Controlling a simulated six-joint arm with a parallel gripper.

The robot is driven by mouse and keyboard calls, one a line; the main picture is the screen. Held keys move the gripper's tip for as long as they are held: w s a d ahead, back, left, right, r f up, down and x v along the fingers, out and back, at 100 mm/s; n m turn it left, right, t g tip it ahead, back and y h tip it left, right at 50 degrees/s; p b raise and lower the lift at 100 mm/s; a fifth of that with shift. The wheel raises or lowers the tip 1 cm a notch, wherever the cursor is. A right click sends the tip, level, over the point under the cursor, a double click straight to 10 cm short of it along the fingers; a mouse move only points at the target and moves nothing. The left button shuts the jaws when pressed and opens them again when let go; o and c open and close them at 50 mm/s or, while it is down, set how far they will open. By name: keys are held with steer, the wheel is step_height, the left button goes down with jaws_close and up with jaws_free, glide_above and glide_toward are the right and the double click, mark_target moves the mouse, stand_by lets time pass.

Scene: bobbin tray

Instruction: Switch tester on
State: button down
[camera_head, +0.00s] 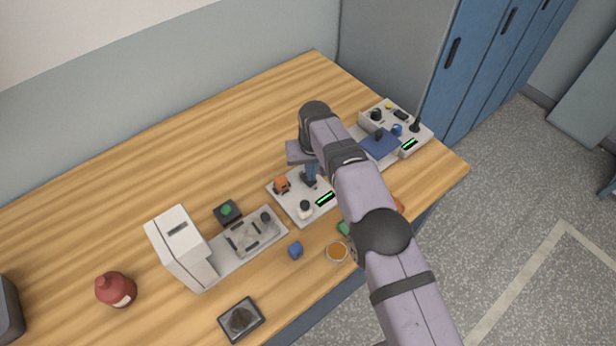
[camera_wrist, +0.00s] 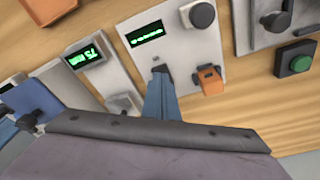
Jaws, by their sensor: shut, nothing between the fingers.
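No device bears a label I can read as tester. A light grey panel (camera_head: 291,206) in the middle of the table carries a lit green display (camera_head: 325,199), a black-and-white knob (camera_head: 305,208) and an orange part (camera_head: 282,184). The wrist view shows the same panel's display (camera_wrist: 145,34), knob (camera_wrist: 202,15) and orange part (camera_wrist: 210,80). My gripper (camera_head: 309,184) is shut and empty, pointing down over this panel. In the wrist view its dark fingertips (camera_wrist: 162,71) are between the display and the orange part; contact with the panel cannot be told.
A second unit (camera_head: 409,145) with a lit display, knobs and a black lever stands at the right. The back left table is clear.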

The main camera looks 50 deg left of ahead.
steer(key=shift+f+b, duration=0.4)
steer(key=shift+f, duration=0.15)
steer(key=shift+r, duration=0.1)
step_height(320, 180, up, 7)
steer(key=p, duration=0.4)
stand_by(0.7)
stand_by(0.3)
